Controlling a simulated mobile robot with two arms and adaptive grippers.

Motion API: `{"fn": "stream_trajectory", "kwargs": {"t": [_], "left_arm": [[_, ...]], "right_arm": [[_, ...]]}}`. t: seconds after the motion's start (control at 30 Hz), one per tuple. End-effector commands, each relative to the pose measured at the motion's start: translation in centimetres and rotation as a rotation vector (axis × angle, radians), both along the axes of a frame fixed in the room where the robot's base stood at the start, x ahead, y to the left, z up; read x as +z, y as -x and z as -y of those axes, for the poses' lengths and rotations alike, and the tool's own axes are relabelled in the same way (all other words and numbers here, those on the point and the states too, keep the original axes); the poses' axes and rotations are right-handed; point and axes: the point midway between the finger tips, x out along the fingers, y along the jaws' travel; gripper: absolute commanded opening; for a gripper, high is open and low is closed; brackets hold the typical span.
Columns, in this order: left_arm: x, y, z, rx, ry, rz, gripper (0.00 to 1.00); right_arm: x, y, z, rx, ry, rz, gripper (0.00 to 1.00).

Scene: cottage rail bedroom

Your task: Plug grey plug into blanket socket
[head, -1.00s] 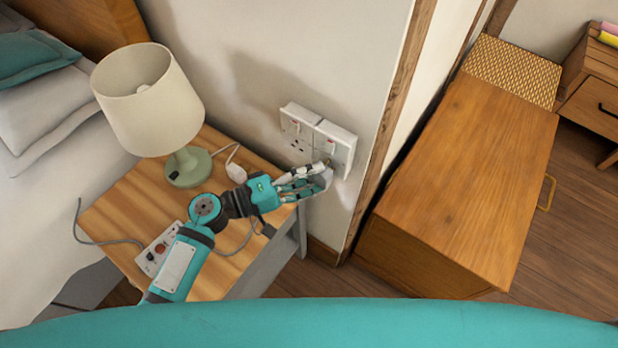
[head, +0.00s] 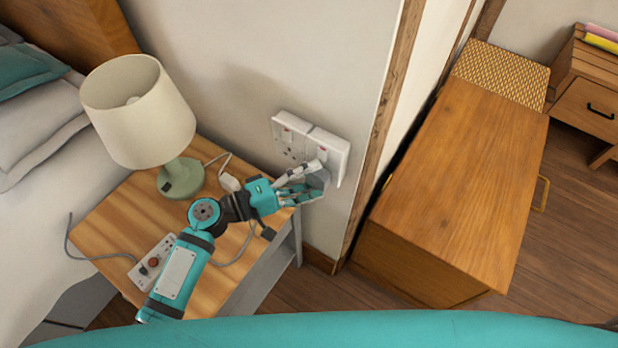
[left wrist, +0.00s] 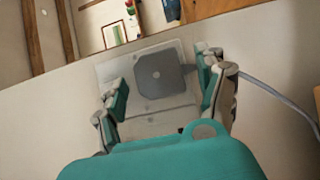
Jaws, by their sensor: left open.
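The grey plug (left wrist: 163,75) is a rounded square block. In the left wrist view it sits against the face of a white wall socket plate (left wrist: 108,75), with a grey cable leading off to the right. In the head view the plug (head: 319,180) is at the lower part of the right-hand wall socket (head: 330,148), partly hidden by fingers. I cannot tell how deep its pins are. My left gripper (head: 312,181) is open, its fingers on either side of the plug (left wrist: 161,80) and seemingly apart from it. My right gripper is not in view.
Another wall socket (head: 290,136) adjoins on the left. The wooden nightstand (head: 110,215) holds a lamp (head: 140,110), a white plug (head: 229,183), a socket strip (head: 152,262) and loose cables. A wooden cabinet (head: 455,190) stands right, beyond the wall edge.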

Motion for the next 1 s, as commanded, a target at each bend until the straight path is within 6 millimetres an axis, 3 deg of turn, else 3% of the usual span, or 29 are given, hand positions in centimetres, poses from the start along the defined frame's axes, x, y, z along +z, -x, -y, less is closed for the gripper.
{"fn": "stream_trajectory", "kwargs": {"t": [0.17, 0.7, 1.0], "left_arm": [[-0.1, 0.1, -0.2, 0.0, -0.001, -0.001, 0.73], [-0.2, 2.6, -6.7, 0.001, -0.001, -0.002, 0.73], [-0.1, 2.9, -7.5, -0.001, 0.0, 0.0, 0.73]], "right_arm": [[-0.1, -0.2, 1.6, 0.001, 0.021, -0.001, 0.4], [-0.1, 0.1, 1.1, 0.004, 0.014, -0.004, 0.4], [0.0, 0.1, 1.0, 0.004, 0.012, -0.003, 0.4]]}}
